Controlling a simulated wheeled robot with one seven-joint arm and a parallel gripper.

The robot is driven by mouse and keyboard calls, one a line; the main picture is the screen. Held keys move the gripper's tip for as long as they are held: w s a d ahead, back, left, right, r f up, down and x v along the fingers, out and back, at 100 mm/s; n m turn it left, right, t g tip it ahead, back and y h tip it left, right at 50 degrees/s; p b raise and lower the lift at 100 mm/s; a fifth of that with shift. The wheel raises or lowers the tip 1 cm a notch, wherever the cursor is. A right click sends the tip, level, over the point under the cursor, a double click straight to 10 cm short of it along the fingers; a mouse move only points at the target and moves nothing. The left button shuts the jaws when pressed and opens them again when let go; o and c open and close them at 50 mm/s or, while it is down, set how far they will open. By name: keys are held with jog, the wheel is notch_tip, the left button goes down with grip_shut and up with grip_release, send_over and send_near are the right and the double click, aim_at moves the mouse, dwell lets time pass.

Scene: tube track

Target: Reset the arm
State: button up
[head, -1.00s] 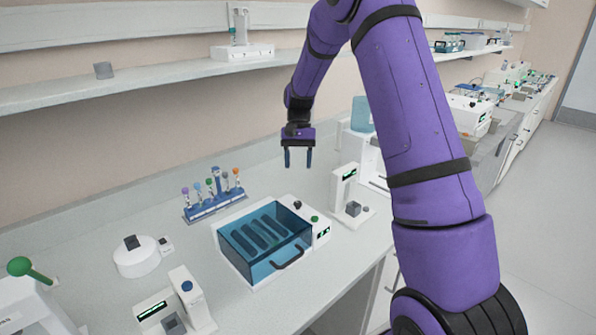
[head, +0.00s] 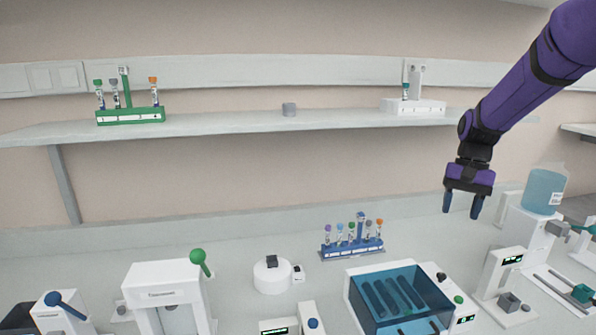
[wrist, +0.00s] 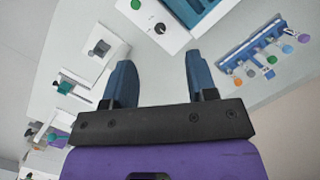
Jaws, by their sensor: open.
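My gripper (head: 462,204) hangs at the end of my purple arm in the right part of the head view. It points down above the bench, with its two blue fingers apart and nothing between them. In the wrist view my gripper (wrist: 158,78) also shows open and empty over the bench. The blue tube rack (head: 352,250) with several coloured-cap tubes stands on the bench to the left of and below my gripper. The device with the blue transparent lid (head: 398,297) stands in front of the rack.
A white device with a green lever (head: 165,290) and a round white device (head: 272,277) stand on the bench. A blue container (head: 543,190) is right of my gripper.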

jog(key=s+a+r+n+t+h, duration=0.1)
jog(key=s+a+r+n+t, duration=0.3)
jog(key=s+r, duration=0.8)
jog(key=s+a+n+t, duration=0.1)
jog(key=s+a+t, duration=0.2)
jog(key=s, duration=1.3)
jog(key=shift+s+f+h, duration=0.25)
jog(key=shift+f+h, duration=0.05)
jog(key=shift+f, duration=0.15)
